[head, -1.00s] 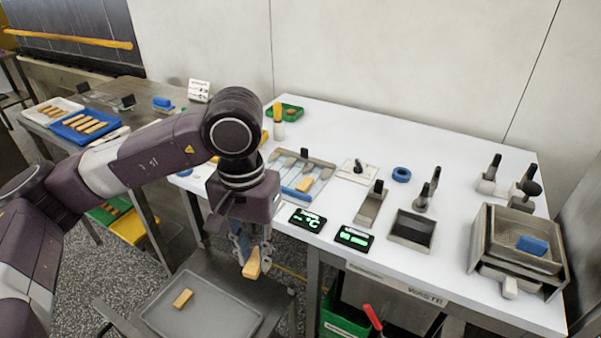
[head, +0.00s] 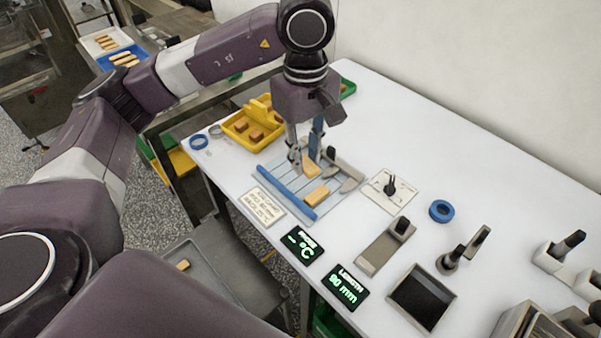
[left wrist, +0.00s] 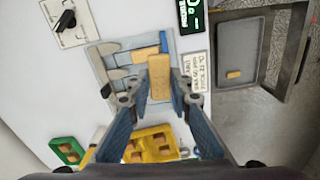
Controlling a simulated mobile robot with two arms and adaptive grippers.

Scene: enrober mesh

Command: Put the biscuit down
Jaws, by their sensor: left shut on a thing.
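My left gripper (head: 306,160) is shut on a tan oblong biscuit (head: 311,170), over the far part of a grey slatted mesh board (head: 270,171) on the white table. In the left wrist view the held biscuit (left wrist: 159,76) sits between the fingertips (left wrist: 159,98). I cannot tell whether it touches the board. A second biscuit (head: 317,196) lies on the board, close to the held one and nearer the front; it also shows in the left wrist view (left wrist: 145,53). A blue bar (head: 286,192) runs along the board's front-left edge. My right gripper is not in view.
A yellow tray (head: 238,135) with brown pieces stands left of the board. A label card (head: 262,206) and two displays (head: 302,246) lie in front. A blue ring (head: 441,211) and a dark bin (head: 422,297) are to the right. Another biscuit (head: 183,265) lies on the lower grey tray (head: 213,290).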

